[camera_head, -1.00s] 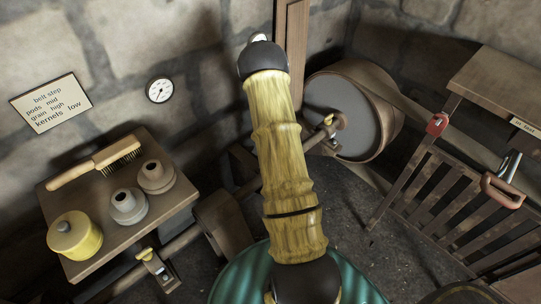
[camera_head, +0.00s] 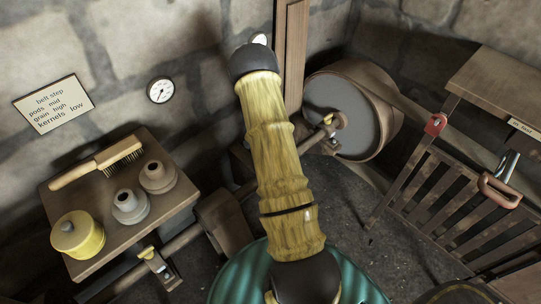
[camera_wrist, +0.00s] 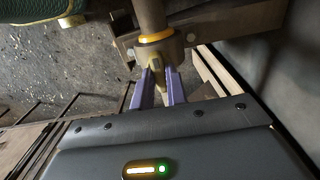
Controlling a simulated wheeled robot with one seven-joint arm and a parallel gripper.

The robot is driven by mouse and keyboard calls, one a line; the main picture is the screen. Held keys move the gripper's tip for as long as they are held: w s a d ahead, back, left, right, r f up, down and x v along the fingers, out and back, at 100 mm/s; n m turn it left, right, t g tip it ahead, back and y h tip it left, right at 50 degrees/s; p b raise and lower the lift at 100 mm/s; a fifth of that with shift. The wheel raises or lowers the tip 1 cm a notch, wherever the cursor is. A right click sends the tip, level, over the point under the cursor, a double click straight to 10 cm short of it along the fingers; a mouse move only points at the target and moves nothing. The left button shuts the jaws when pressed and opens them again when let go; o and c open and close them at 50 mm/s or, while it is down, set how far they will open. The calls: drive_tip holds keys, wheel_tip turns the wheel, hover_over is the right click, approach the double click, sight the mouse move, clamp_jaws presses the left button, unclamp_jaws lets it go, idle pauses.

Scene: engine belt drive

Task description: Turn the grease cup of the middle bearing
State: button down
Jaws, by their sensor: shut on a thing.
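In the wrist view, my gripper (camera_wrist: 159,78) is shut on a small brass-coloured grease cup (camera_wrist: 156,66), with one purple finger on each side of it. The cup sits on a brown bearing block (camera_wrist: 187,35), around a thick shaft (camera_wrist: 152,15) with a yellow ring. In the head view my yellow arm covers the middle of the shaft, so the gripper and the held cup are hidden there. Another bearing with a brass cup (camera_head: 148,253) shows at lower left, and one more (camera_head: 328,119) beside the large pulley.
A wooden shelf (camera_head: 100,243) at left holds a brush, two grey pots and a yellow pot. A large pulley (camera_head: 350,115) with a belt stands at the back. A slatted wooden frame (camera_head: 455,220) with red-handled parts is at right. A gauge (camera_head: 160,90) hangs on the wall.

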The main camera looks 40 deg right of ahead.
drive_tip(key=c, duration=1.4)
unclamp_jaws()
wheel_tip(320, 180, up, 18)
drive_tip(key=shift+f, duration=0.25)
drive_tip(key=s+a+r+n+t+p, duration=0.1)
drive_tip(key=s+a+r+n+p, duration=0.1)
drive_tip(key=s+a+r+n, duration=0.3)
drive_tip(key=s+a+r+n+p, duration=0.3)
drive_tip(key=s+a+r+n, duration=0.2)
drive_tip(key=a, duration=0.6)
drive_tip(key=s+a+r+n+t+p, duration=0.1)
drive_tip(key=s+a+r+n+p, duration=0.2)
drive_tip(key=s+a+r+n, duration=0.2)
drive_tip(key=a+r+n, duration=0.1)
drive_tip(key=a, duration=0.2)
drive_tip(key=shift+s+n+t, duration=0.25)
drive_tip(key=shift+n+t, duration=0.05)
